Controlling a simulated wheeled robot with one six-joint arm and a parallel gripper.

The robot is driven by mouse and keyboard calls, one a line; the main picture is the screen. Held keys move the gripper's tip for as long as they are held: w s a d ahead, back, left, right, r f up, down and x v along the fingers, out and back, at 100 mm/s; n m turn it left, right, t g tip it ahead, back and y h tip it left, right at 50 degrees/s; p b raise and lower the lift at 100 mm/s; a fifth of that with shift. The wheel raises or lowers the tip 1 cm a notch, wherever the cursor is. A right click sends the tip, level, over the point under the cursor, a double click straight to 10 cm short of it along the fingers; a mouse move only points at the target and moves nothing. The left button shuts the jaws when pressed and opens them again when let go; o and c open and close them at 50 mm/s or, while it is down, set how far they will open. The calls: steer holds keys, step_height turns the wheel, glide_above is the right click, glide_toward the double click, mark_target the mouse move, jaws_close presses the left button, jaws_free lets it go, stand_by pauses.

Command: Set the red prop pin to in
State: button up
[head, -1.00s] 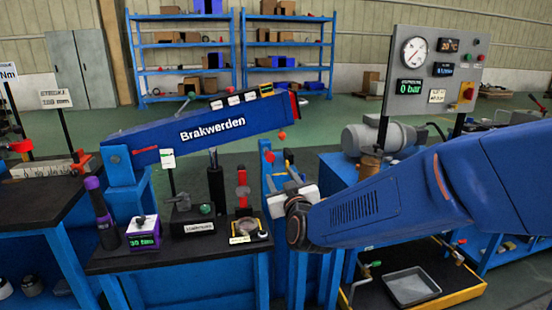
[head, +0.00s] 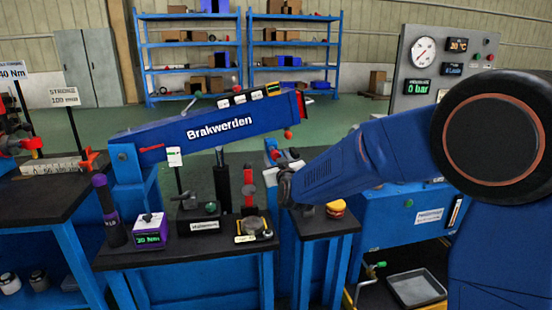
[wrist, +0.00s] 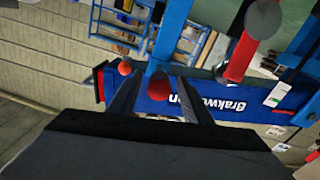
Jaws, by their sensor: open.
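A blue boom marked Brakwerden (head: 220,128) rises to the right above the bench. Below its raised end stands a blue prop post (head: 268,148) with a small red knob (head: 274,155), which looks like the red prop pin. My gripper (head: 290,178) is just in front of the post; its fingers are hard to make out there. In the wrist view my gripper (wrist: 160,76) is open, and a red knob (wrist: 158,86) shows between its fingers, with no clear contact. Another red ball (wrist: 125,67) shows beside the left finger. Whether the pin is in or out cannot be told.
A red-handled lever (head: 248,188) stands on the black bench left of my gripper; it seems to show in the wrist view (wrist: 236,60) too. A gauge panel (head: 440,75) stands behind my arm.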

mark_target(271, 148)
steer(key=shift+w+a, duration=0.1)
steer(key=shift+w, duration=0.2)
steer(key=shift+c, duration=0.7)
jaws_close()
steer(key=shift+x, duration=2.25)
steer(key=shift+o, duration=0.7)
jaws_free()
steer(key=shift+s, duration=0.1)
